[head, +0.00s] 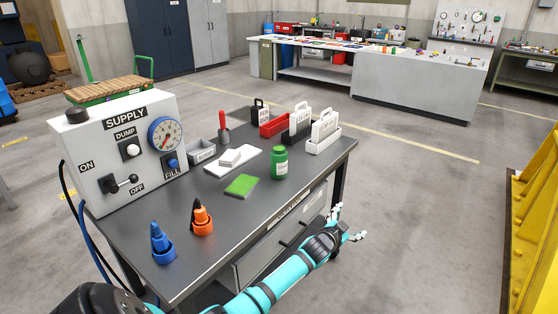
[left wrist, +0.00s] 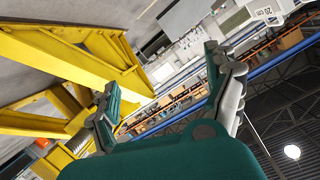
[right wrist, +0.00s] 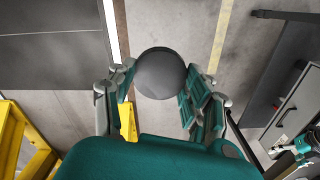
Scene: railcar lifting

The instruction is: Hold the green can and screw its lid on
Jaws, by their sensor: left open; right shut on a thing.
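The green can (head: 279,163) stands upright on the dark workbench (head: 232,212), near its front edge, with a white label facing me. My left gripper (head: 350,223) is open and empty in front of the bench, lower than the can and apart from it. Its spread fingers also show in the left wrist view (left wrist: 160,75). In the right wrist view my right gripper (right wrist: 160,90) is shut on a dark grey round disc (right wrist: 161,73), which looks like the lid. The right gripper is not in the head view.
A green pad (head: 242,186), blue bottle (head: 159,240) and orange bottle (head: 201,217) share the bench. The supply box (head: 125,150) fills its left end. White (head: 323,140) and red (head: 274,126) bins stand behind the can. A yellow frame (head: 535,230) is at right; floor between is clear.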

